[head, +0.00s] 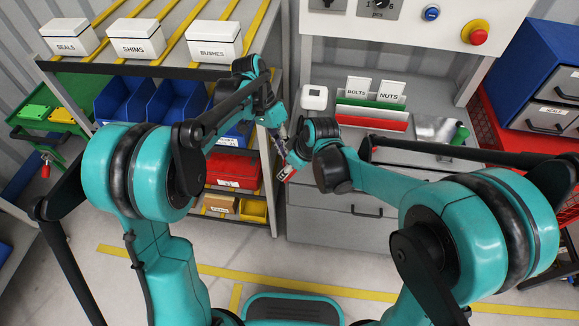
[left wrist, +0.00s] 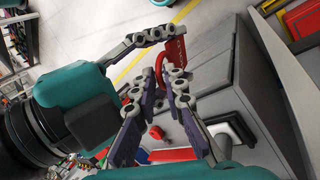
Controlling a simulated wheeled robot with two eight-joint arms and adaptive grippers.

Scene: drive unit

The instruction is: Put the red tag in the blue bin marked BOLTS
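The red tag (left wrist: 177,46), with a curved red loop, is in mid-air at the fingertips of my right gripper (left wrist: 168,50). In the head view a small red and white part of the tag (head: 287,172) shows between the two grippers. My left gripper (left wrist: 157,92) is close by, its fingers apart on either side of the loop's lower end; contact is unclear. In the head view my left gripper (head: 281,148) and right gripper (head: 295,162) nearly meet. Blue bins (head: 122,99) stand on the shelf at left; a further blue bin (head: 232,138) is partly behind my left arm. Their markings are not readable.
White cards BOLTS (head: 357,87) and NUTS (head: 391,92) stand in a red and green holder on the grey cabinet (head: 330,200). A red bin (head: 233,170) sits below the blue bins. White boxes (head: 138,38) line the top shelf. An emergency button (head: 478,36) is at right.

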